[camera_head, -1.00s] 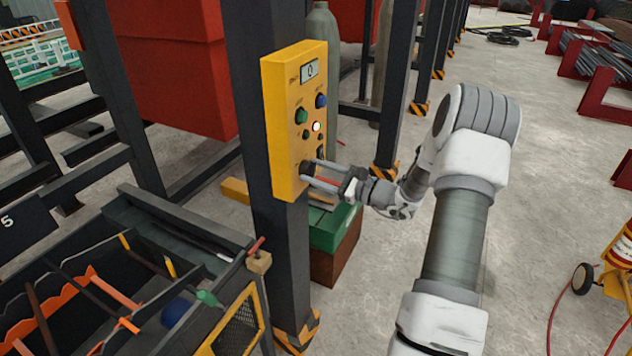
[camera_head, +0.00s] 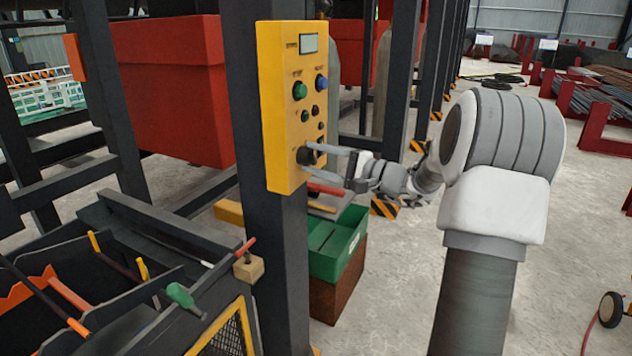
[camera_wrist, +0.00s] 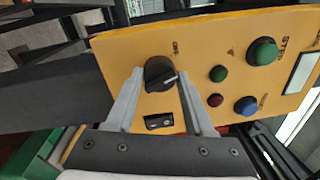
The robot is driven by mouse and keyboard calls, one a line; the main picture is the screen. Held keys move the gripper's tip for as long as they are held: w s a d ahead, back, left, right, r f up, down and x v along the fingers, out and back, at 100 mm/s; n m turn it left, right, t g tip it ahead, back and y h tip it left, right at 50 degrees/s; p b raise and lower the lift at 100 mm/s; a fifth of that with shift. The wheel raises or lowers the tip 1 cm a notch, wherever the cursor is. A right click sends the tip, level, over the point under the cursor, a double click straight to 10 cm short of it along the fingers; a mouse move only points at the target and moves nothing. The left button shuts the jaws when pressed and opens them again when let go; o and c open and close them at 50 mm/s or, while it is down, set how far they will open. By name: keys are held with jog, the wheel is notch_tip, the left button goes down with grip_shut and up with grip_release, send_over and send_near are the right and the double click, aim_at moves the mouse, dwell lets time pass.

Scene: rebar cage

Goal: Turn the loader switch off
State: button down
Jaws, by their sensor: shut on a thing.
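The yellow control box (camera_head: 284,120) is fixed to a dark post. Its black rotary switch (camera_head: 308,156) sits low on the front face. My gripper (camera_head: 322,158) reaches the knob from the right. In the wrist view my gripper (camera_wrist: 160,82) has one finger on each side of the knob, shut on it. The display (camera_head: 308,43) is blank.
Green (camera_head: 300,91) and blue (camera_head: 321,83) buttons sit above the switch. A dark rocker (camera_wrist: 158,121) lies beside the knob. A green crate (camera_head: 338,245) stands below the box. A tool bin (camera_head: 150,215) is at the left. The floor at the right is mostly clear.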

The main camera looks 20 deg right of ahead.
jog(key=n+b, duration=0.1)
jog(key=b, duration=0.1)
jog(key=f+n+b, duration=0.1)
jog(key=n+b, duration=0.1)
jog(key=b, duration=0.1)
jog(key=n+b, duration=0.2)
jog(key=b, duration=0.1)
jog(key=shift+r+y, duration=0.2)
jog(key=shift+y, duration=0.1)
jog(key=shift+d+r+b, duration=0.1)
jog(key=shift+r+b, duration=0.1)
jog(key=shift+b, duration=0.1)
jog(key=shift+c, duration=1.4)
grip_release()
jog(key=p+v, duration=0.2)
jog(key=v, duration=1.5)
jog(key=shift+d+r, duration=0.15)
jog(key=shift+s, duration=0.15)
